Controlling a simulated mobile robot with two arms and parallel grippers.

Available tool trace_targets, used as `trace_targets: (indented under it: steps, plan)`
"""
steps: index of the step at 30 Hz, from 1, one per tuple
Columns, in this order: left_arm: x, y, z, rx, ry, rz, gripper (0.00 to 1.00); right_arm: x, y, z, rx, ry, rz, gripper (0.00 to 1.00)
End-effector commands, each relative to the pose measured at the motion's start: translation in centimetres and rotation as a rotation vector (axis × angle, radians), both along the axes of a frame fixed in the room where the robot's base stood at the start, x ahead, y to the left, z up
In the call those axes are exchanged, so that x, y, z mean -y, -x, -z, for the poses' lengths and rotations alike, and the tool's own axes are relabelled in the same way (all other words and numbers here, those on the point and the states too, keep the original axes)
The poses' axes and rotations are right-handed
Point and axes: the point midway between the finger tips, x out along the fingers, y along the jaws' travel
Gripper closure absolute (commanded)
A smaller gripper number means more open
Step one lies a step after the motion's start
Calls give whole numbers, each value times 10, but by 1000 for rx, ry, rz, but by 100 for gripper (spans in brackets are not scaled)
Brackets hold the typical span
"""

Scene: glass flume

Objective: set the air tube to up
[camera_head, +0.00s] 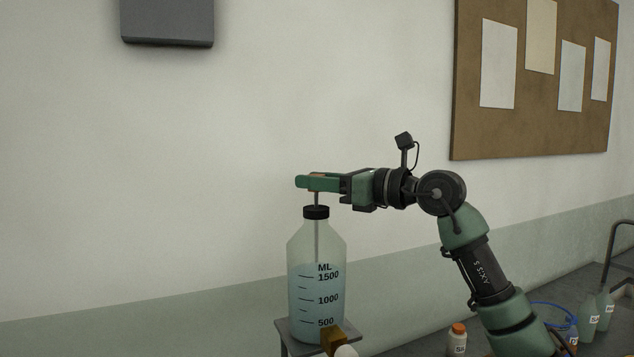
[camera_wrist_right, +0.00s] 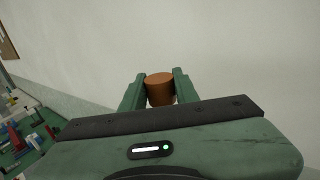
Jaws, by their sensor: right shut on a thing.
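The air tube (camera_head: 317,235) is a thin grey upright rod that passes through the black cap (camera_head: 316,212) of a clear bottle (camera_head: 301,253) of pale blue liquid. Its lower end inside the bottle seems to stop near the liquid's surface. My right gripper (camera_head: 309,182) is above the cap, shut on the tube's orange-brown top, with a short length of tube showing between the fingers and the cap. In the right wrist view the round orange-brown top (camera_wrist_right: 160,88) sits between the two green fingers. My left gripper is not in view.
The bottle stands on a small grey stand (camera_head: 364,337). A brown block (camera_head: 333,338) is in front of its base. A white jar with an orange lid (camera_head: 457,339) and green bottles (camera_head: 604,308) stand at lower right. A wall with a pinboard (camera_head: 547,95) is behind.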

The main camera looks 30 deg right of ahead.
Motion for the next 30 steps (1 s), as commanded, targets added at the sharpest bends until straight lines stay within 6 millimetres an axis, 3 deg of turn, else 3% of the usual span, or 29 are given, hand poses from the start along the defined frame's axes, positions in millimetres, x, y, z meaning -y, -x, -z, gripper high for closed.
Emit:
trace_targets:
  steps: [2, 3, 5, 16, 30]
  plan:
    - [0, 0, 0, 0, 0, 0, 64, 1, 1, -5, 13, -7, 3, 100]
    - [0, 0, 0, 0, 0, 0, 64, 1, 1, -6, 14, -7, 3, 59]
    - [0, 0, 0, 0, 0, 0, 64, 1, 1, -5, 13, -7, 3, 48]
    - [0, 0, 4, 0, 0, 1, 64, 4, 5, -2, 11, -4, 3, 48]
    - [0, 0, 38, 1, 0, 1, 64, 38, 63, -2, 11, -5, 3, 48]
